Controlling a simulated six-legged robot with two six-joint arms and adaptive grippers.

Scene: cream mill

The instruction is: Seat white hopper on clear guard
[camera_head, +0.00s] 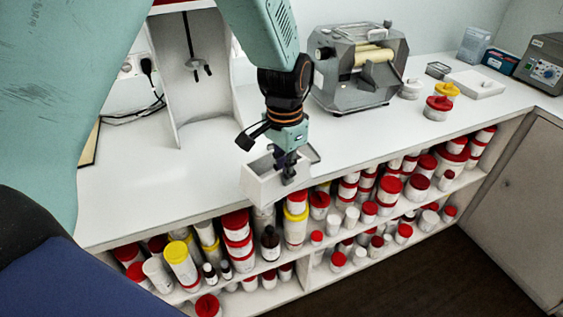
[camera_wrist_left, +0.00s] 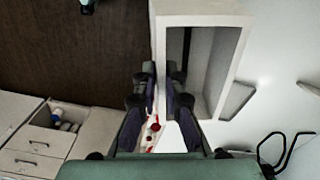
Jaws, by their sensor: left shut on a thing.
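The white hopper (camera_head: 262,188) is an open box with a slanted plate at one side, held over the front edge of the white bench. My left gripper (camera_head: 288,176) points down and is shut on one of its walls. In the left wrist view the hopper (camera_wrist_left: 200,18) shows its dark hollow, and the fingers (camera_wrist_left: 161,105) pinch its left wall. The grey mill (camera_head: 350,90) with cream rollers stands farther back on the bench, apart from the hopper. I cannot clearly make out the clear guard on it. My right gripper does not show in the head view.
Red- and yellow-lidded jars (camera_head: 438,103) and a white tray (camera_head: 478,84) stand right of the mill. A stand with a hanging rod (camera_head: 190,45) is at the left. Shelves of jars lie below the bench edge. The bench (camera_head: 170,185) left of the hopper is clear.

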